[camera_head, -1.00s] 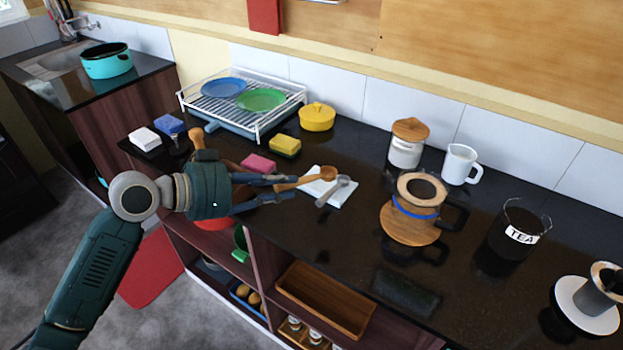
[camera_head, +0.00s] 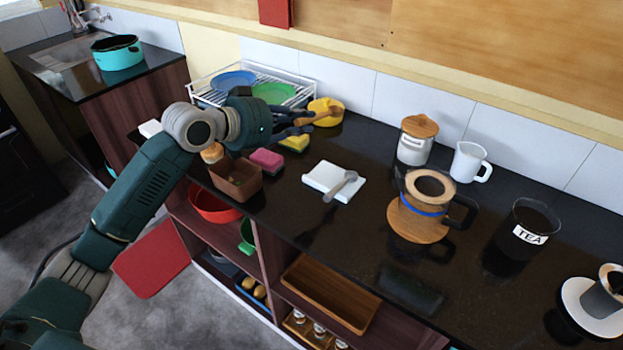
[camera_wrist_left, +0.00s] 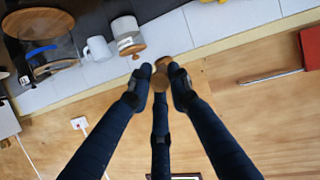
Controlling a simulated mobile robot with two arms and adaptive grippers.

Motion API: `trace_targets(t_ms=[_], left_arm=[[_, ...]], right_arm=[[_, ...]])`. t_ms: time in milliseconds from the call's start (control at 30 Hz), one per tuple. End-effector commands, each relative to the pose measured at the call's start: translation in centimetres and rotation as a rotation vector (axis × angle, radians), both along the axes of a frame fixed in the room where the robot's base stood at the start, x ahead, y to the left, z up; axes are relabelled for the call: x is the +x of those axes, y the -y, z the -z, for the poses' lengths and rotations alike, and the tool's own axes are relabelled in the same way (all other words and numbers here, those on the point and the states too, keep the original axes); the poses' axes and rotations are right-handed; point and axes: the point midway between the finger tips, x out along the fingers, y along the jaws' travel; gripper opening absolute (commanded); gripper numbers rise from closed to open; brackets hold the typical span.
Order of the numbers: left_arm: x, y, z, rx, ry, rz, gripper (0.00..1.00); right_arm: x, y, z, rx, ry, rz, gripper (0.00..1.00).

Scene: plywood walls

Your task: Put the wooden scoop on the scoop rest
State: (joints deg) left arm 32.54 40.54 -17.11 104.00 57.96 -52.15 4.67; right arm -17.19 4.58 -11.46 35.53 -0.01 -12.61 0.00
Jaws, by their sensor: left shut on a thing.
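The wooden scoop (camera_head: 322,117) is held in my left gripper (camera_head: 297,122), near the yellow pot at the back of the counter. The gripper is shut on it. In the left wrist view, the scoop (camera_wrist_left: 174,70) shows brown between the fingertips (camera_wrist_left: 162,84). A white square rest (camera_head: 322,178), which looks like the scoop rest, lies on the dark counter. A grey metal spoon (camera_head: 343,184) lies across its right side. The scoop is behind and above this rest, apart from it. My right gripper is not in view.
A dish rack (camera_head: 207,95), yellow pot (camera_head: 334,112), yellow sponge (camera_head: 294,143) and pink sponge (camera_head: 266,160) are around the arm. A brown box (camera_head: 236,188) stands at the front edge. A coffee pot (camera_head: 430,186) stands right of the rest. Dark counter before the rest is clear.

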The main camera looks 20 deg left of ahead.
Motion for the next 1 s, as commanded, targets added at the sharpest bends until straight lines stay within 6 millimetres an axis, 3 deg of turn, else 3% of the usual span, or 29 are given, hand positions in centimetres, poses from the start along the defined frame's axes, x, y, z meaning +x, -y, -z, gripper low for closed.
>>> trace_targets(t_ms=[300, 500, 1000], left_arm=[[-0.1, 0.0, 8.4, -0.002, -0.009, -0.001, 0.00], [-0.1, 0.0, 12.9, -0.002, -0.006, -0.001, 0.00], [-0.1, 0.0, 18.5, -0.003, -0.004, 0.000, 0.00]], right_arm=[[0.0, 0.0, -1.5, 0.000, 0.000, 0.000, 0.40], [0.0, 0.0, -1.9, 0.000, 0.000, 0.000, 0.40], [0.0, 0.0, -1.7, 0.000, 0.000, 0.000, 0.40]])
